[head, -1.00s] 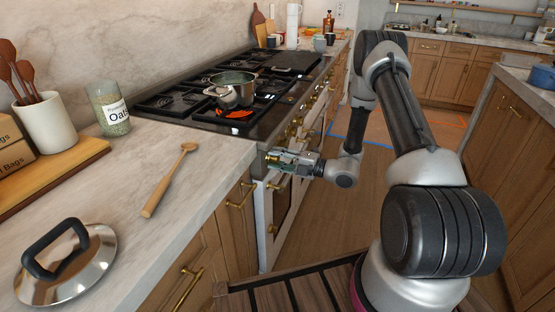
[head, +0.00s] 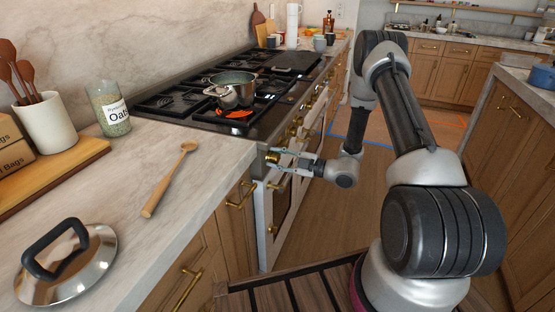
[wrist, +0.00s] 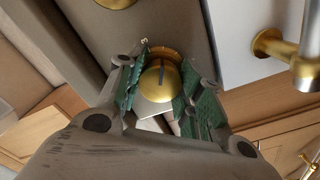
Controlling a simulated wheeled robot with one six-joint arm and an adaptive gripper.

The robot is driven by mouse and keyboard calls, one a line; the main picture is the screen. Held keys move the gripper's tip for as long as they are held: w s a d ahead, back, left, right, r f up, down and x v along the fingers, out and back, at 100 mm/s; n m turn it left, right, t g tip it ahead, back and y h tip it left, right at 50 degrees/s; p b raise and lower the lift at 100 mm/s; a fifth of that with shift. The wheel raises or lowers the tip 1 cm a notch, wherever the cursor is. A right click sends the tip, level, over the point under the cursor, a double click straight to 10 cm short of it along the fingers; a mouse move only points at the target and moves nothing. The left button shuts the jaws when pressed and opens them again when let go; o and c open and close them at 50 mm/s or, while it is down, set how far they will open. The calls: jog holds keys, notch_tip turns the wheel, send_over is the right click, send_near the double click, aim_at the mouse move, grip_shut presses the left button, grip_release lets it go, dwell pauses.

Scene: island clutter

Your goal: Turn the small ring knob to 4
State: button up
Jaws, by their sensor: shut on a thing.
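The brass knob (wrist: 160,84) sits on the stove's front panel, between my gripper's green-padded fingers in the wrist view. A dark pointer line runs along its face, pointing up and slightly left in that view. My gripper (wrist: 158,92) is shut on this knob, one finger on each side. In the head view my gripper (head: 278,161) is at the near end of the stove front, with the knob (head: 272,157) at its fingertips.
More brass knobs (head: 293,132) line the stove front farther along. A brass oven handle (wrist: 272,44) is close on the right in the wrist view. A steel pot (head: 232,93) stands on the stove beside an orange-red glowing patch (head: 233,114). A wooden spoon (head: 168,180) lies on the counter.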

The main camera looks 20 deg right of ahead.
jog(key=shift+f, duration=0.1)
dwell(0.3)
jog(key=o, duration=1)
jog(key=shift+o, duration=0.2)
jog(key=v, duration=1.2)
